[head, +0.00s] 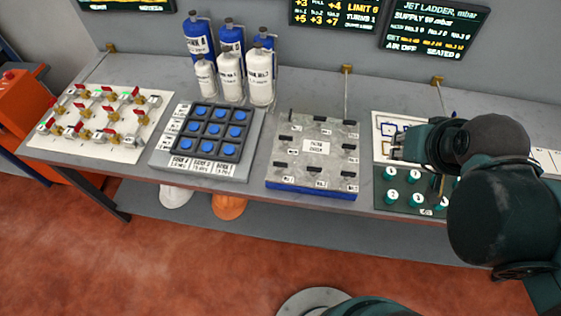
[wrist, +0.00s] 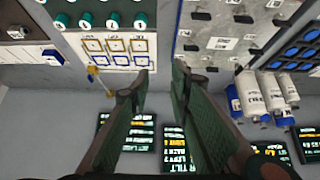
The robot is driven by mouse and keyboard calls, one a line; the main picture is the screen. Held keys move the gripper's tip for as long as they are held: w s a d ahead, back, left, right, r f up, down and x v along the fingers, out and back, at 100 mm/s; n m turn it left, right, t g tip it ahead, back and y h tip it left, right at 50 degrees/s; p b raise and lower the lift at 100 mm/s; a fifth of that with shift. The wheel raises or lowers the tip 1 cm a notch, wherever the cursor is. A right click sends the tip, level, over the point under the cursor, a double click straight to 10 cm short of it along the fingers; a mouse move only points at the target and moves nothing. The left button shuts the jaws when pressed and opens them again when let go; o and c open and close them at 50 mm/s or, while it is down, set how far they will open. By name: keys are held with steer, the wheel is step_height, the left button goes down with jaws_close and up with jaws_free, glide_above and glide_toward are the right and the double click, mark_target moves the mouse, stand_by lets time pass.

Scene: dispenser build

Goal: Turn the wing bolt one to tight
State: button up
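The grey filter cover plate (head: 316,128) lies on the bench with a blue base. Several small black wing bolts sit around its edge. A front-left bolt (head: 290,178) stands by a small label that may read No.1, but it is too small to be sure. The plate also shows in the upper right of the wrist view (wrist: 225,27), where bolt numbers cannot be read. My gripper (head: 395,152) is to the right of the plate, over the neighbouring panel. In the wrist view its two fingers (wrist: 162,70) are apart with nothing between them.
Right of the plate are a diagram panel (head: 384,127) and teal knobs (head: 390,174), partly hidden by my arm. Left are a blue-button box (head: 208,133), cylinders (head: 261,86) and a red-valve board (head: 97,124). Screens (head: 434,29) hang behind. A thin post (head: 346,90) rises behind the plate.

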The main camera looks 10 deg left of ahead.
steer(key=a+n, duration=0.1)
steer(key=n+g+p, duration=0.7)
steer(key=n+p, duration=0.2)
steer(key=n, duration=0.8)
glide_above(280, 162)
steer(key=shift+f, duration=5.2)
steer(key=shift+f, duration=0.1)
steer(key=shift+f+b, duration=0.4)
steer(key=shift+f, duration=3.35)
steer(key=shift+c, duration=0.7)
